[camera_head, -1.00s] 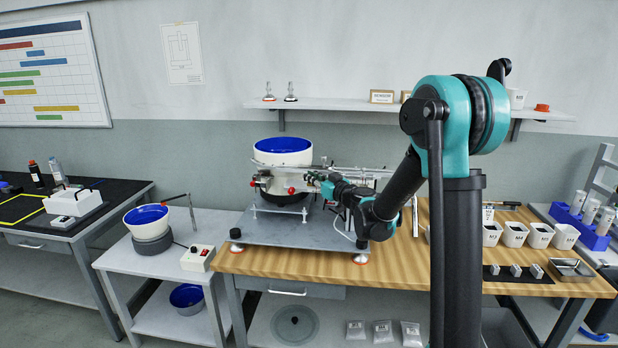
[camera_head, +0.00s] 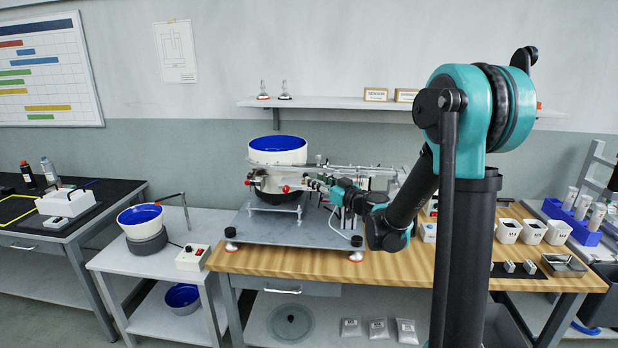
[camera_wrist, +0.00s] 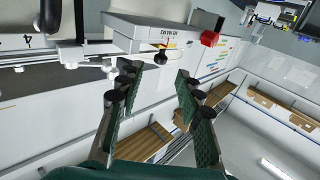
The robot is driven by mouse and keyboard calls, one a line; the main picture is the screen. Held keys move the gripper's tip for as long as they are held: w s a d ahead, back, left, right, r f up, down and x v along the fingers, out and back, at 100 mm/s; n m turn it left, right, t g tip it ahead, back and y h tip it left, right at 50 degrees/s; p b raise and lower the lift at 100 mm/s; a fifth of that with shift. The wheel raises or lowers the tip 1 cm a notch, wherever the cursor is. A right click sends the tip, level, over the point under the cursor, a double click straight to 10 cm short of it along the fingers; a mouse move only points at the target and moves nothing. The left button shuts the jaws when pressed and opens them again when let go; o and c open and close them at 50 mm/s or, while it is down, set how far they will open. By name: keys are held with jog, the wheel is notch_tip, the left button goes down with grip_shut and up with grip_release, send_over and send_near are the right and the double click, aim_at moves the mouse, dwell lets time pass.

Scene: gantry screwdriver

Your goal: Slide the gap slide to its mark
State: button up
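The feeder machine (camera_head: 277,172), a white bowl unit with a blue inside, stands on a grey plate (camera_head: 290,232) on the wooden bench. My gripper (camera_head: 314,184) is at the front of its rail assembly; its fingertips are too small to judge there. In the wrist view my gripper (camera_wrist: 168,78) is open, with a clear gap between its two dark fingers. Beyond the fingertips is a pale block with a small printed label (camera_wrist: 166,30), a black knob (camera_wrist: 159,57) and a red knob (camera_wrist: 209,38). I cannot tell for certain which part is the gap slide, nor see its mark.
White cups (camera_head: 533,231) and a small metal tray (camera_head: 563,265) stand on the bench's right. A side table at left holds another blue-lined bowl (camera_head: 140,216) and a control box (camera_head: 193,257). A wall shelf (camera_head: 350,103) runs behind. Bare wood lies at the bench front.

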jog(key=v, duration=0.5)
jog(key=shift+s+d, duration=0.1)
jog(key=shift+s, duration=0.05)
jog(key=s+d+f+m+g+h, duration=0.1)
jog(key=s+d+f+g+h, duration=0.15)
jog(key=s+f, duration=0.4)
jog(key=s+d+f+m+g+h, duration=0.1)
jog(key=s+d+f+g+h, duration=0.15)
jog(key=s+f, duration=0.4)
jog(key=s+d+f+m+g+h, duration=0.2)
jog(key=s+d+f+m+h, duration=0.1)
jog(key=s+d, duration=0.4)
jog(key=s+d+f+m+g+h, duration=0.2)
jog(key=s+d+f+m+h, duration=0.1)
jog(key=s+d, duration=0.5)
jog(key=shift+s+f+m+h, duration=0.3)
jog(key=shift+s+f+h, duration=0.3)
jog(key=shift+s+f, duration=0.35)
